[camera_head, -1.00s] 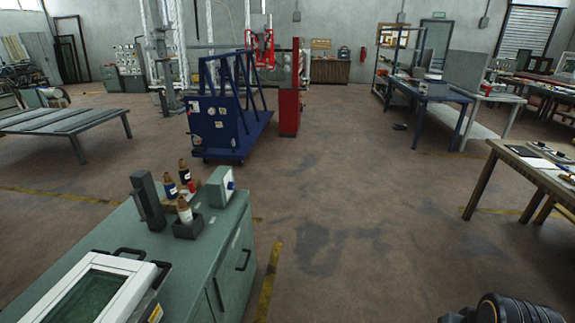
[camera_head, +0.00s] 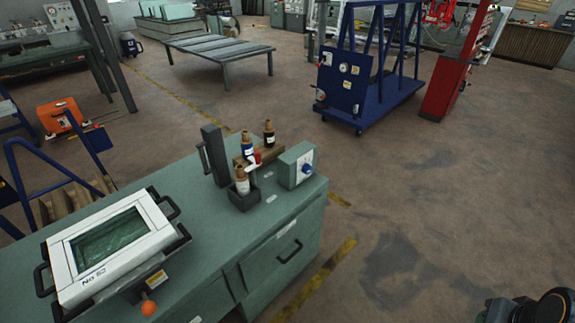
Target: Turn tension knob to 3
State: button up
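A grey-green box (camera_head: 286,166) stands at the right end of a green workbench (camera_head: 205,235) in the head view. A small blue-and-white knob (camera_head: 307,168) sits on the box's right-hand face. Its markings are too small to read, so I cannot tell its setting. No label names it as the tension knob. Dark rounded parts, apparently of my own arm, show at the bottom right corner, far from the box. My gripper's fingers do not show.
Several bottles with brown tops (camera_head: 242,181), a dark upright post (camera_head: 215,154) and a white-framed unit (camera_head: 110,245) stand on the bench. A blue wheeled frame (camera_head: 345,90) and a red cabinet (camera_head: 446,87) stand behind. The floor (camera_head: 420,220) to the right is clear.

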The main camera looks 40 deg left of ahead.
aim_at(307, 169)
jog(key=u, duration=1.05)
jog(key=i, duration=1.05)
jog(key=u, duration=0.95)
